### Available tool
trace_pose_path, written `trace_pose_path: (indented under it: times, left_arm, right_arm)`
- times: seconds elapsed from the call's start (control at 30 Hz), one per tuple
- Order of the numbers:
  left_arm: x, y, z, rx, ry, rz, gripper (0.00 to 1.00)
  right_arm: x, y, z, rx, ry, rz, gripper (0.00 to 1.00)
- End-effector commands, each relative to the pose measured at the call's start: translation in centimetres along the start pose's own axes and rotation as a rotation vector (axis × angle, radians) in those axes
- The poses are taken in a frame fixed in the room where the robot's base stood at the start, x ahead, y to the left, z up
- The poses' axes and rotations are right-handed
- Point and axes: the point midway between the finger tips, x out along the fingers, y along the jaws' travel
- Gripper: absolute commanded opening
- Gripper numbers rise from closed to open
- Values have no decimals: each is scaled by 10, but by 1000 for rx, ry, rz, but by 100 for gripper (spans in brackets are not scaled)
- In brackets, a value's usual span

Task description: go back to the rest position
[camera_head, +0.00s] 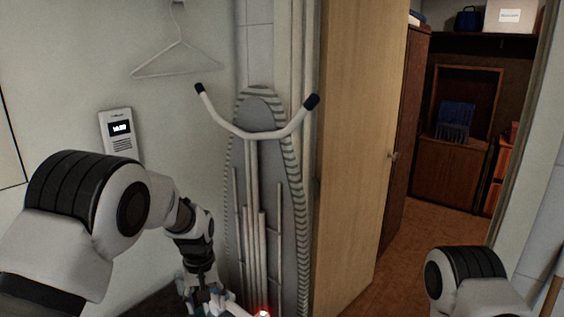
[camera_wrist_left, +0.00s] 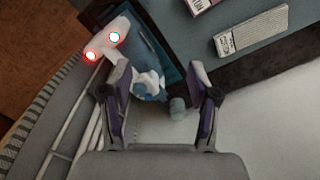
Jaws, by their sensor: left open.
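My left arm reaches down the left side of the head view, and my left gripper (camera_head: 207,297) is at the bottom edge, partly cut off. In the left wrist view my left gripper (camera_wrist_left: 160,80) has its two fingers spread apart with nothing held between them. A small white and blue item shows beyond and between the fingers; what it is I cannot tell. My right gripper is out of the picture; only part of my right arm shows at the lower right of the head view.
A folded ironing board (camera_head: 262,180) leans on the wall close to my left arm. Small boxes (camera_wrist_left: 252,30) lie on a grey surface. An open wooden door (camera_head: 355,140) stands right of the board.

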Motion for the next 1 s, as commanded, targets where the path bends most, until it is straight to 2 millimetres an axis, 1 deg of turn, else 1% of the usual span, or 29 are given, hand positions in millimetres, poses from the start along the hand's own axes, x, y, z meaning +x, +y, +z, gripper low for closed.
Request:
trace_pose_path:
  times: [0.1,0.17,0.27,0.37,0.47,0.57,0.67,0.7,0.77,0.8,0.83,0.87,0.9,0.93,1.0]
  left_arm:
    - [27,-5,8,-6,-45,-9,61]
    - [41,-9,13,-12,-71,-12,61]
    - [64,-18,28,-23,-124,-25,61]
    - [88,-31,49,-34,-189,-43,61]
    - [114,-46,74,-46,-256,-63,61]
    - [145,-64,106,-57,-315,-82,61]
    - [182,-88,149,-59,-374,-101,61]
    - [198,-100,171,-57,-395,-108,61]
    - [223,-120,211,-45,-423,-117,61]
    - [237,-134,241,-34,-434,-119,61]
    - [246,-145,265,-20,-437,-118,61]
    - [252,-156,289,-3,-435,-114,61]
    - [257,-169,319,26,-417,-104,61]
    - [258,-176,336,51,-395,-93,61]
    - [252,-183,356,108,-311,-62,61]
  right_arm:
    - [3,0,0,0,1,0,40]
    - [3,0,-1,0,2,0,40]
    - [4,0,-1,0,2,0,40]
    - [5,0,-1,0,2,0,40]
    - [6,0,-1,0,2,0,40]
    - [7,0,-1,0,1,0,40]
    - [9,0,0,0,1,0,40]
    - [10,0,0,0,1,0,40]
    - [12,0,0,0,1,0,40]
    - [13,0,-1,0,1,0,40]
    - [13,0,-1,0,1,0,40]
    - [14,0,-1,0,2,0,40]
    - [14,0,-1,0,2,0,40]
    - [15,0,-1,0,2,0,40]
    - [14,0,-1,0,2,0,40]
